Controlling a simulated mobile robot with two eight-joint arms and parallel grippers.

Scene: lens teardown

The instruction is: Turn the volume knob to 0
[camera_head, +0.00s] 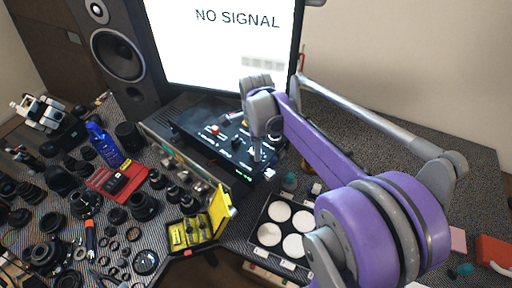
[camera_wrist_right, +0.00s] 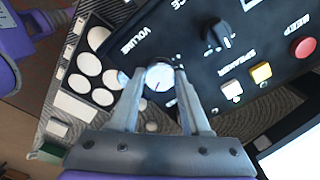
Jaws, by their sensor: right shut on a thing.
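The volume knob (camera_wrist_right: 159,77) is a round, pale-faced knob with a dark pointer line, beside the word VOLUME on a black control panel (camera_wrist_right: 200,60). My right gripper (camera_wrist_right: 158,79) is shut on the knob, one finger on each side of it. In the head view the panel (camera_head: 208,140) lies on the desk in front of the monitor, and my right gripper (camera_head: 257,156) reaches down to its right end. The knob itself is hard to make out there. I cannot read where the pointer stands on the scale. My left gripper is in neither view.
Beside the knob are a black selector knob (camera_wrist_right: 219,37), a white button, a yellow button (camera_wrist_right: 261,72) and a red button (camera_wrist_right: 302,48). A tray of white discs (camera_head: 262,236) and an open yellow case (camera_head: 190,232) stand nearby. Several lenses crowd the left.

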